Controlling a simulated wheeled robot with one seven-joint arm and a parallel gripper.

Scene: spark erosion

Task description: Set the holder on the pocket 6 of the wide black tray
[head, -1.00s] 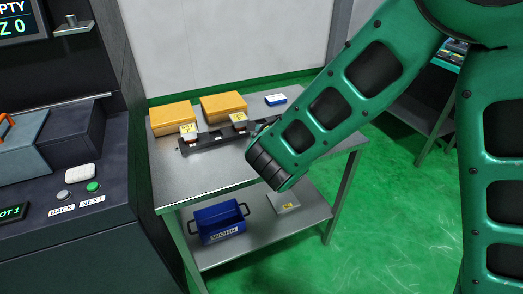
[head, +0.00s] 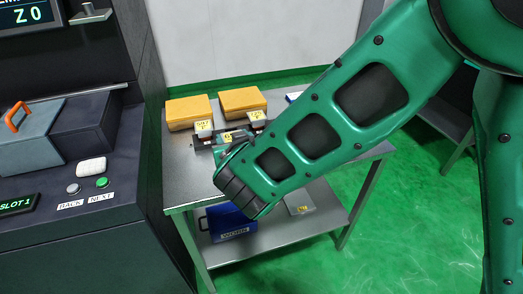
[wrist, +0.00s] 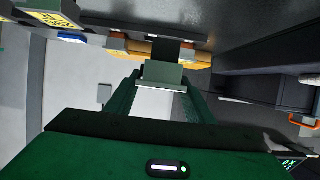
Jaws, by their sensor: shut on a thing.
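The wide black tray (head: 206,142) lies along the grey table, partly hidden by my arm. Two holders with yellow tags stand on it, one at the left (head: 203,127) and one at the right (head: 257,119). My gripper (wrist: 160,98) is shut on a grey-green holder (wrist: 163,72), with a green finger on each side. In the head view the gripper is mostly behind my arm; a yellow tag (head: 228,136) shows between the two standing holders, seemingly on the held one. Whether the held holder touches the tray cannot be told. Pocket numbers are not readable.
Two orange-yellow boxes, left (head: 188,111) and right (head: 242,100), stand behind the tray. A blue bin (head: 231,222) marked WORN is on the lower shelf. The dark machine (head: 85,235) stands close at the left. The table front (head: 186,190) is clear.

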